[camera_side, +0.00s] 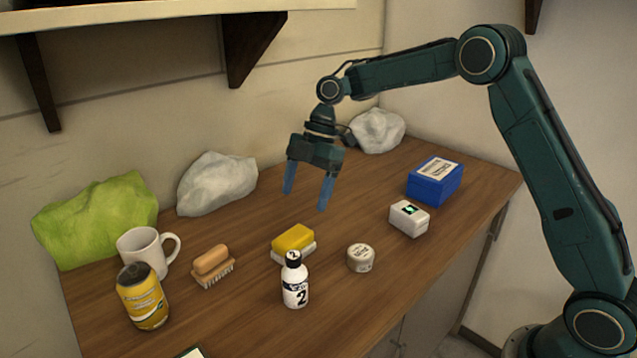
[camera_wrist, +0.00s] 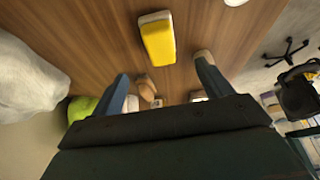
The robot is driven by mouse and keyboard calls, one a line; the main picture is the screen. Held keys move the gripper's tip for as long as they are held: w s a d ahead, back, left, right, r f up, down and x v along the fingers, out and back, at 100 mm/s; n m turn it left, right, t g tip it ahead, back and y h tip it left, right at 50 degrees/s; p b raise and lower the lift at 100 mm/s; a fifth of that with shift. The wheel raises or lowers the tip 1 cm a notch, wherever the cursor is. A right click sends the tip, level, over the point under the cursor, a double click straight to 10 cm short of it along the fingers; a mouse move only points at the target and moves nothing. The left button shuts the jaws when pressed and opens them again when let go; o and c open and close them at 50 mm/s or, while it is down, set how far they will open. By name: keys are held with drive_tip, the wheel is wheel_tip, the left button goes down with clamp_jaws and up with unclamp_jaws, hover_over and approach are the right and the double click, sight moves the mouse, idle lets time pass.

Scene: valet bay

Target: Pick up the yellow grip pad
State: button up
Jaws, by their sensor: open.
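The yellow grip pad (camera_side: 293,239) lies on the wooden table with a white layer beneath its yellow top. A small bottle stands just in front of it in the side view and overlaps its lower edge. The pad also shows in the wrist view (camera_wrist: 158,42), at the upper middle. My gripper (camera_side: 305,200) is open and empty, pointing down above the table, up and slightly right of the pad in the side view. In the wrist view the fingers of my gripper (camera_wrist: 161,70) are spread apart, with the pad beyond their tips; they do not touch it.
The white bottle (camera_side: 295,285) marked 2 and a round tin (camera_side: 361,258) stand near the pad. A brush (camera_side: 213,266), a mug (camera_side: 143,250) and a yellow can (camera_side: 143,297) are left. A white box (camera_side: 408,219) and blue box (camera_side: 434,182) are right.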

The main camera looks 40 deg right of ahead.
sight(294, 234)
drive_tip(key=shift+x, duration=3.2)
drive_tip(key=shift+x, duration=2.55)
drive_tip(key=shift+d, duration=0.1)
drive_tip(key=c, duration=1.1)
drive_tip(key=shift+o, duration=0.2)
drive_tip(key=shift+r, duration=0.1)
wheel_tip(294, 234, up, 20)
drive_tip(key=shift+f, duration=0.2)
